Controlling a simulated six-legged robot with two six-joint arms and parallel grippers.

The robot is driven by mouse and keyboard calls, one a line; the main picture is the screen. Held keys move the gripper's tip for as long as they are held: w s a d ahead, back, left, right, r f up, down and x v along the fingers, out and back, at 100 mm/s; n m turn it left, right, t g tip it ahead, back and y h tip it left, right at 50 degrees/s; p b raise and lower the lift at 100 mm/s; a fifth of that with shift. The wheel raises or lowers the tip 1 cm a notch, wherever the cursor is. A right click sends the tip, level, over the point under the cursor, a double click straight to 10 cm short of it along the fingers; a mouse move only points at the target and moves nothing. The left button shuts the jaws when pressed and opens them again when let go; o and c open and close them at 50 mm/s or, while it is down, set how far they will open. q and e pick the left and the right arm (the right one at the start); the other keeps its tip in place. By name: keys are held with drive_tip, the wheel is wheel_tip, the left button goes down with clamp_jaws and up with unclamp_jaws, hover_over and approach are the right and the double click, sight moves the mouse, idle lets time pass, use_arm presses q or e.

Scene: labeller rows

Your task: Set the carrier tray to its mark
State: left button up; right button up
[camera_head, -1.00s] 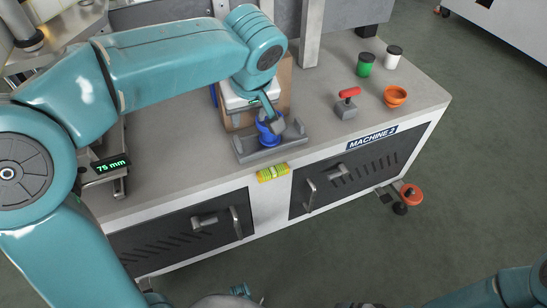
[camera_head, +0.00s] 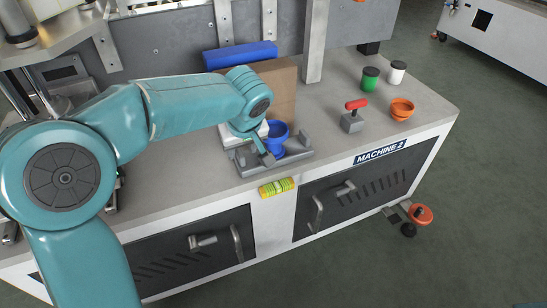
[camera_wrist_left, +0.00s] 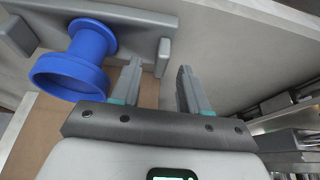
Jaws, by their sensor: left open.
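A grey tray with raised ends (camera_head: 302,152), which looks like the carrier tray, lies near the front edge of the worktop. A blue flared cup (camera_head: 277,130) stands on it. In the left wrist view the tray (camera_wrist_left: 140,32) runs across the top, with the blue cup (camera_wrist_left: 70,75) at the left. My left gripper (camera_head: 263,153) is just left of the cup, over the tray. Its two fingers (camera_wrist_left: 160,75) are apart with nothing clearly between them, close to the tray's end post. I cannot make out a mark for the tray. My right gripper is out of view.
A yellow-green level (camera_head: 277,187) is at the front edge.

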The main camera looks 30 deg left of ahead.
use_arm(q)
drive_tip(key=shift+x, duration=1.2)
drive_tip(key=shift+s+r, duration=0.1)
clamp_jaws()
